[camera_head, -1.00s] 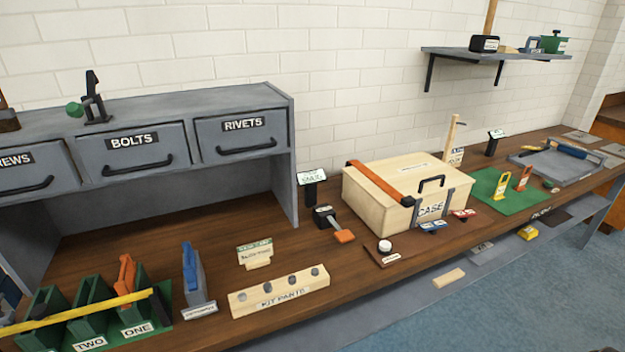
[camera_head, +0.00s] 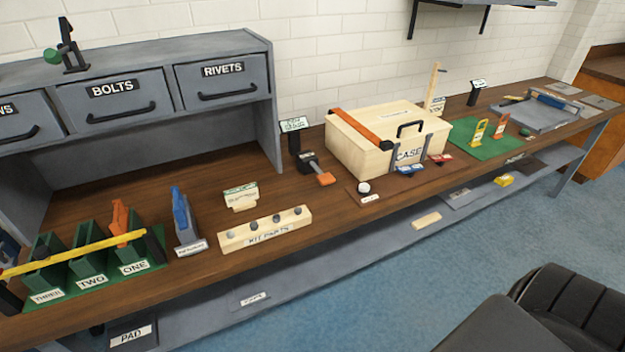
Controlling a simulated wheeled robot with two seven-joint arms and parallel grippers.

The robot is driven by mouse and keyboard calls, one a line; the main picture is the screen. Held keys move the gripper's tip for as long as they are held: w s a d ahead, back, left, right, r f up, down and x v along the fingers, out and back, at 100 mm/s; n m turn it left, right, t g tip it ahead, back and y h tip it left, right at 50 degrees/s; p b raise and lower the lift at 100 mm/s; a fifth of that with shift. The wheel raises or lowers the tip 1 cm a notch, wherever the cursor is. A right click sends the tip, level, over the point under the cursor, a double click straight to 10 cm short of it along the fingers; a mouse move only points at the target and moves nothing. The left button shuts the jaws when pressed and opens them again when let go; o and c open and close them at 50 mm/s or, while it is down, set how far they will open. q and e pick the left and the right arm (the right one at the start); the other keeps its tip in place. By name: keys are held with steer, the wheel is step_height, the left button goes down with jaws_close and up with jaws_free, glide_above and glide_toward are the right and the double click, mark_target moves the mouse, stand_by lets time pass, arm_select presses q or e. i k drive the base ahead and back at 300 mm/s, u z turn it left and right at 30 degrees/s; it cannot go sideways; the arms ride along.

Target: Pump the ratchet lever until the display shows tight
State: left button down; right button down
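The ratchet (camera_head: 315,170) lies on the bench left of the case, a black block with a short lever ending in an orange grip (camera_head: 326,179). A small display (camera_head: 294,124) stands on a black post just behind it; its green-edged text is too small to read surely. The pale wooden case (camera_head: 350,150) has an orange strap (camera_head: 362,131) across its lid. I cannot tell from here whether the strap is tight. Neither of my grippers is in view, and nothing touches the lever.
A kit parts block (camera_head: 265,229), green bins (camera_head: 88,262) with a yellow bar and a blue tool (camera_head: 184,215) stand left along the bench. A white button (camera_head: 364,187) sits before the case. A dark, ribbed form (camera_head: 560,310) fills the lower right; I cannot tell what it is.

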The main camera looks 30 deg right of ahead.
mark_target(326, 178)
steer(key=u, duration=0.5)
steer(key=k, duration=1.15)
steer(key=u, duration=0.55)
steer(key=i, duration=1.9)
steer(key=z, duration=1.45)
steer(key=i, duration=0.75)
steer(key=z, duration=0.8)
